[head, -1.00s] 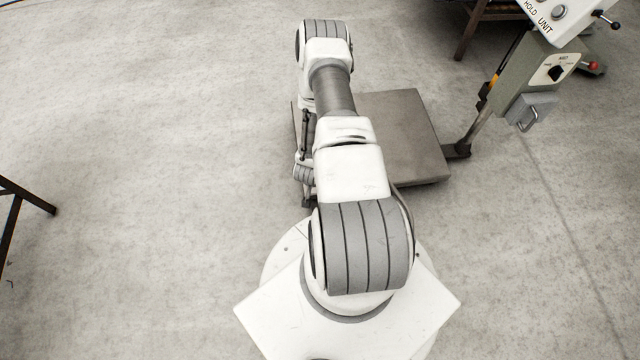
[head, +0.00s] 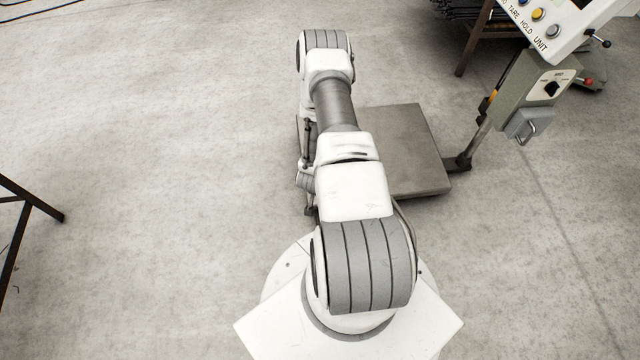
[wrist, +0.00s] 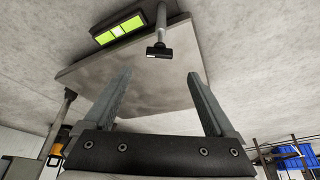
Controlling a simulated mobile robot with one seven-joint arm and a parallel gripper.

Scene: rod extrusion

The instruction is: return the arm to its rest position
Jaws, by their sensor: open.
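My arm (head: 350,185) extends forward from its white base in the head view, its raised elbow (head: 326,55) farthest away. The forearm folds back beneath it and is mostly hidden; a small part of the wrist end (head: 308,182) shows on the left side. My gripper (wrist: 158,76) is open in the wrist view, with two grey fingers wide apart and nothing between them. The flat grey platform (wrist: 165,62) of a floor scale lies beyond the fingers. Whether the fingertips are close to it is hard to tell.
The scale platform (head: 408,150) lies under and right of my arm. Its post and control panel (head: 555,25) stand at right. A dark table (head: 478,40) is at the back right. A dark metal leg (head: 20,215) is at the left edge.

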